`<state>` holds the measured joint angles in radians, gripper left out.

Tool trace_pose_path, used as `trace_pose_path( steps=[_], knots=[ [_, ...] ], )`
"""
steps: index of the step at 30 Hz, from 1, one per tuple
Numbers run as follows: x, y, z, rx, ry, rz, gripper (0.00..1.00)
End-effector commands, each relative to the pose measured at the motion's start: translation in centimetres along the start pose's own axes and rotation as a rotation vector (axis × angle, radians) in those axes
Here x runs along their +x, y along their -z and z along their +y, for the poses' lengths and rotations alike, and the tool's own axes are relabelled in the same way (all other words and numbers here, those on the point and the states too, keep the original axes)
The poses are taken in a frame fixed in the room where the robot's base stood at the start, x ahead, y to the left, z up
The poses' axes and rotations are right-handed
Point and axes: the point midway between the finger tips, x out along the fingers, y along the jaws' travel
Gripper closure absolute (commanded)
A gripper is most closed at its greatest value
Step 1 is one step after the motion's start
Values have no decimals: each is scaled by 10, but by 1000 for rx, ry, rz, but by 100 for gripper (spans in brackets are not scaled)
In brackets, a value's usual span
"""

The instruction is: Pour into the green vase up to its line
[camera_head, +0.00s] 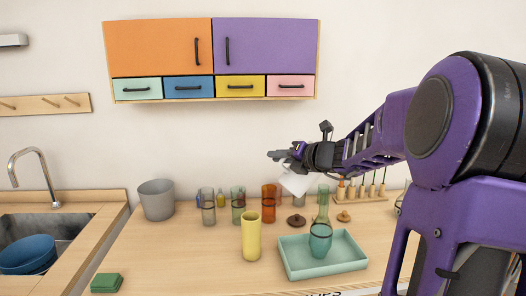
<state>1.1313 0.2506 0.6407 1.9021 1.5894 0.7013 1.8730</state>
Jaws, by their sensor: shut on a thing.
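A green glass vase (323,208) with a slim neck stands upright in a pale green tray (294,270). A dark line rings its body, and the lower part looks darker teal; I cannot tell whether that is liquid. My gripper (283,156) is shut on a white vessel (297,183), which looks tilted. The vessel is above and slightly left of the vase's mouth, apart from it. My gripper partly hides its upper part. No stream shows between vessel and vase.
A yellow cup (251,238) stands left of the tray. Behind are grey (208,207), green (238,205) and orange (268,204) glasses, a grey bucket (157,200) and a wooden rack (363,193). A green block (106,283) lies front left. The counter's left middle is clear.

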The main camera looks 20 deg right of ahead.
Motion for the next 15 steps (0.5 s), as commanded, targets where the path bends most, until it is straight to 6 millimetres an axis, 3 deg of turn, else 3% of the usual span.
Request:
trace_pose_path(
  steps=[15],
  knots=[
    [3, 8, -8, -133, 54, -4, 100]
  ],
)
